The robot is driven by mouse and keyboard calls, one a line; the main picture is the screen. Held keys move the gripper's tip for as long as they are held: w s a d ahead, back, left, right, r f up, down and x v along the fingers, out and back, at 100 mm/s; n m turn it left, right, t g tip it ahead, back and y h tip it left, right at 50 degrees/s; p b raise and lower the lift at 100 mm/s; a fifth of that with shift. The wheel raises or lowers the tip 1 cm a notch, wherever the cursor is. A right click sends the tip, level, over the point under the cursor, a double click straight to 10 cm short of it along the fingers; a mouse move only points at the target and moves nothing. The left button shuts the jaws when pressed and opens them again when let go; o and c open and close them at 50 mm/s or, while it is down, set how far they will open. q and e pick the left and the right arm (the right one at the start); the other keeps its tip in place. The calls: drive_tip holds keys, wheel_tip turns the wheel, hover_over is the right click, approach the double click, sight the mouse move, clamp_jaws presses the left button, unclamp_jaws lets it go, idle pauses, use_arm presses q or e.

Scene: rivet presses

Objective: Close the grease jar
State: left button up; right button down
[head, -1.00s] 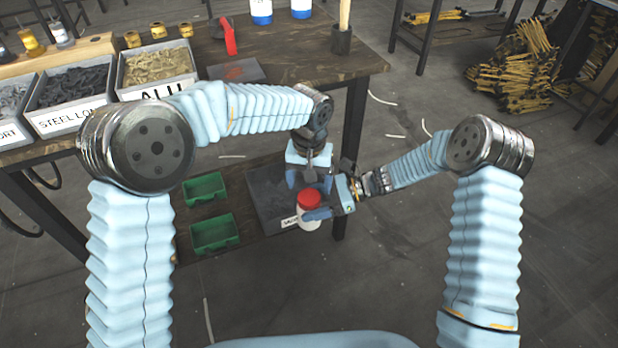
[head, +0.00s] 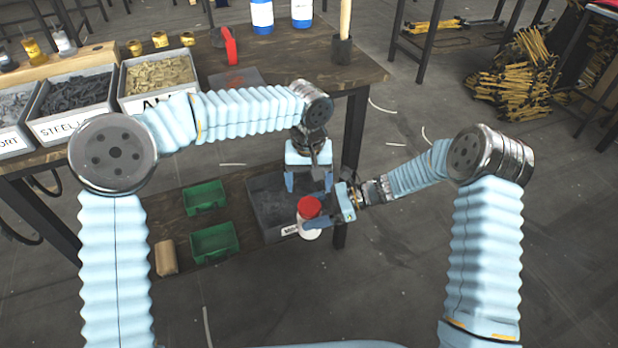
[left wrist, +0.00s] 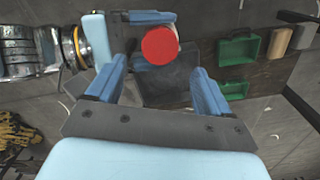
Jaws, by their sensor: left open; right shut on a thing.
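The grease jar is a white jar (head: 311,234) with a red lid (head: 309,207) on top, upright in the head view. My right gripper (head: 318,215) is shut on the jar's body from the right and partly hides it. My left gripper (head: 308,184) is open and empty, pointing down just behind and above the lid. In the left wrist view the red lid (left wrist: 160,45) lies beyond my open left fingertips (left wrist: 157,76), with a gap between. The lid covers most of the jar there, and I cannot tell how tightly it sits.
A dark tray (head: 268,208) lies on the low shelf behind the jar, with green bins (head: 214,242) to its left and a tan block (head: 166,257). The workbench (head: 290,65) above holds labelled parts bins and bottles.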

sight(310, 205)
use_arm(q)
wheel_tip(310, 205, down, 7)
drive_tip(key=shift+f, duration=0.15)
idle(0.4)
drive_tip(key=c, duration=1.1)
drive_tip(key=m, duration=0.3)
drive_tip(key=o, duration=1.2)
drive_tip(key=shift+r, duration=2.3)
